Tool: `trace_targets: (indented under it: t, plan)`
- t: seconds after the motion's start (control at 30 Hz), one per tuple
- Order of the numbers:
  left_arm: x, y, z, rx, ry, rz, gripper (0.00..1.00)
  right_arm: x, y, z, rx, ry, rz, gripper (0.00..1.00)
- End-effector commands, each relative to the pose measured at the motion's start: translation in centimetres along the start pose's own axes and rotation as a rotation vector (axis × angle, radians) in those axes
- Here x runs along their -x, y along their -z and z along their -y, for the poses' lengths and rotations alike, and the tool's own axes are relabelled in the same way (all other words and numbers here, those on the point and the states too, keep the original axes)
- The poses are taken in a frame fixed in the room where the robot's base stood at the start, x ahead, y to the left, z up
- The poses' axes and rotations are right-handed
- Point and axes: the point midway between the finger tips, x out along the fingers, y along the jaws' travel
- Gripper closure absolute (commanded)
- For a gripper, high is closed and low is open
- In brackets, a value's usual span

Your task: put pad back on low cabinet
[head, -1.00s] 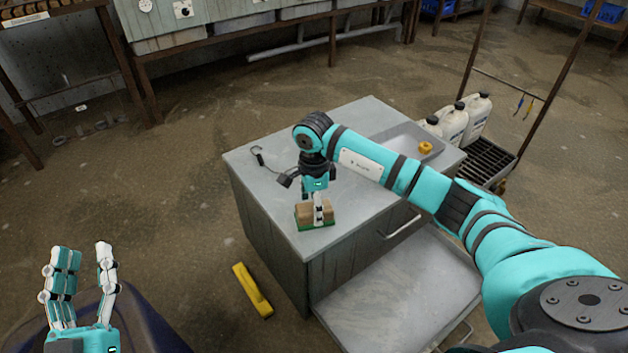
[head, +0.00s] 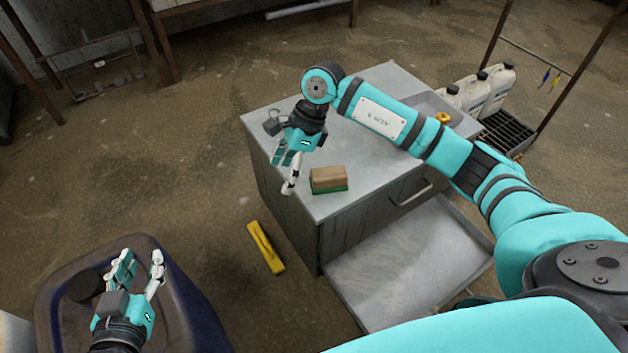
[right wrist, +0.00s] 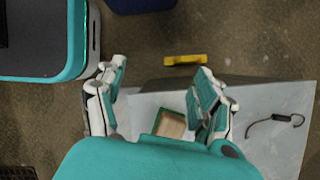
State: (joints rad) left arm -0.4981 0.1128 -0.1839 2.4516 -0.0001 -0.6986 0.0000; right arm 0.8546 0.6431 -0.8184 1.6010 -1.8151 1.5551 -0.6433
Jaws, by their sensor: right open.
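The pad (head: 328,178), a tan block with a green underside, lies on the top of the low cabinet (head: 368,160), near its front left corner. It also shows in the right wrist view (right wrist: 171,124), between and beyond my fingers. My right gripper (head: 287,176) is open and empty, above the cabinet top just left of the pad and apart from it. In the right wrist view my right gripper (right wrist: 160,85) has its fingers spread wide. My left gripper (head: 143,270) is open and empty at the lower left, over a dark blue drum.
The dark blue drum (head: 190,300) stands at the lower left. A yellow object (head: 265,247) lies on the floor beside the cabinet. An open drawer (head: 400,280) juts from the cabinet's front. White jugs (head: 475,95) stand behind the cabinet. A dark hook (right wrist: 275,120) lies on the cabinet top.

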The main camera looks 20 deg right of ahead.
Motion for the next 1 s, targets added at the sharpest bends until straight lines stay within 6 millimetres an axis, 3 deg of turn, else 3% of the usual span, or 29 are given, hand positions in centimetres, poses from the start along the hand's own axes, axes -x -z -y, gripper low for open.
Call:
trace_targets:
  t: [0.03, 0.07, 0.13, 0.2, 0.3, 0.37, 0.47, 0.53, 0.63, 0.67, 0.8, 0.9, 1.0]
  plan:
    - [0.0, 0.0, 0.0, 0.000, 0.000, 0.000, 0.66, -2.0, -3.8, -2.9, -0.011, -0.065, 0.166, 0.30]
    - [0.0, 0.0, 0.0, 0.000, 0.000, -0.001, 0.66, -2.6, -6.3, -4.7, -0.032, -0.106, 0.280, 0.30]
    - [0.0, 0.0, 0.0, 0.000, 0.000, -0.001, 0.66, -2.2, -12.2, -8.8, -0.126, -0.218, 0.571, 0.30]
    - [0.0, 0.0, 0.0, 0.000, 0.000, -0.001, 0.66, 0.2, -17.0, -11.9, -0.274, -0.348, 0.858, 0.30]
    - [0.0, 0.1, 0.0, 0.000, 0.000, -0.001, 0.66, 5.7, -20.6, -13.6, -0.561, -0.546, 1.229, 0.30]
    - [0.0, 0.1, 0.0, 0.000, 0.000, -0.002, 0.66, 8.9, -20.8, -13.1, -0.774, -0.673, 1.423, 0.30]
    - [0.0, 0.1, 0.0, 0.000, 0.000, -0.002, 0.66, 12.7, -18.1, -10.7, -1.184, -0.881, 1.692, 0.30]
    - [0.0, 0.1, 0.0, 0.000, 0.000, -0.002, 0.66, 13.3, -14.6, -8.8, -1.509, -1.024, 1.829, 0.30]
    - [0.0, 0.1, 0.0, 0.000, 0.000, -0.002, 0.66, 11.6, -8.7, -7.2, -1.992, -1.208, 1.935, 0.30]
    - [0.0, 0.1, 0.0, 0.000, 0.000, -0.002, 0.66, 10.6, -7.0, -7.1, 2.126, 1.249, -1.937, 0.30]
    - [0.0, 0.1, 0.0, 0.000, 0.000, -0.003, 0.66, 6.0, -1.3, -8.8, 2.036, 1.069, -1.429, 0.30]
    - [0.0, 0.1, 0.0, 0.000, 0.000, -0.003, 0.66, 3.7, 0.7, -10.5, 1.988, 0.990, -1.224, 0.30]
    - [0.0, 0.1, 0.0, 0.000, 0.000, -0.003, 0.66, 2.7, 1.5, -11.5, 1.965, 0.953, -1.129, 0.30]
